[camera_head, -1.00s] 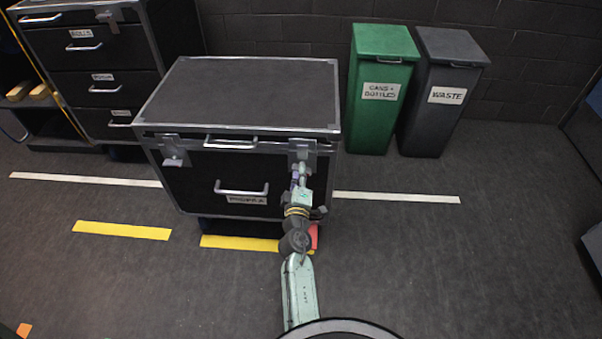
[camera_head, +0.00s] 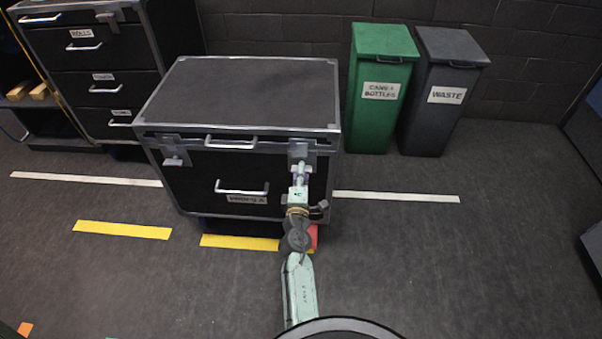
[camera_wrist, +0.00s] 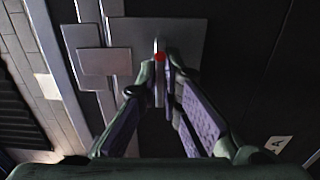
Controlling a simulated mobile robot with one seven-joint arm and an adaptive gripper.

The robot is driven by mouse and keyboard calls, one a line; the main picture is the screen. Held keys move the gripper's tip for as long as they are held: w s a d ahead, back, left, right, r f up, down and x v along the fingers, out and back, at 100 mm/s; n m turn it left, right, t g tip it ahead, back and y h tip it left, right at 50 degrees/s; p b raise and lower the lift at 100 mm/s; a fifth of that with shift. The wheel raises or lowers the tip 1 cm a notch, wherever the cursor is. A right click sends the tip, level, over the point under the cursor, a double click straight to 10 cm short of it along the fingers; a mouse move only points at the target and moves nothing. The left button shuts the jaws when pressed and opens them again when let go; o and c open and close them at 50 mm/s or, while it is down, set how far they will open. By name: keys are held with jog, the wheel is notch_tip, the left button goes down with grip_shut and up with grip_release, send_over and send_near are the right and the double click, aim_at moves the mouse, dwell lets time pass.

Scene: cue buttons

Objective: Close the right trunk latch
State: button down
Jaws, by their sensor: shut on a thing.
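The black trunk (camera_head: 250,85) with silver edges stands on the floor in the head view. Its right latch (camera_head: 299,149) is on the front, at the upper right. My gripper (camera_head: 303,168) is at this latch, in front of the trunk. In the wrist view, my gripper (camera_wrist: 163,75) is shut on a thin upright tab of the right latch, whose grey plates (camera_wrist: 183,38) show behind it. A red dot lies at the fingertips. My fingers partly hide the tab, and I cannot tell whether the latch is fastened.
The left latch (camera_head: 173,152) has a tab that sticks out. Two handles, an upper one (camera_head: 231,142) and a lower one (camera_head: 241,187), are on the trunk's front. A green bin (camera_head: 375,120) and a grey bin (camera_head: 436,125) stand to the right.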

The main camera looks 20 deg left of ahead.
jog(key=shift+r, duration=0.2)
jog(key=c, duration=1.8)
grip_release()
jog(key=shift+o, duration=0.2)
jog(key=shift+f, duration=0.2)
jog(key=v, duration=0.7)
jog(key=shift+s, duration=0.25)
jog(key=shift+r, duration=0.1)
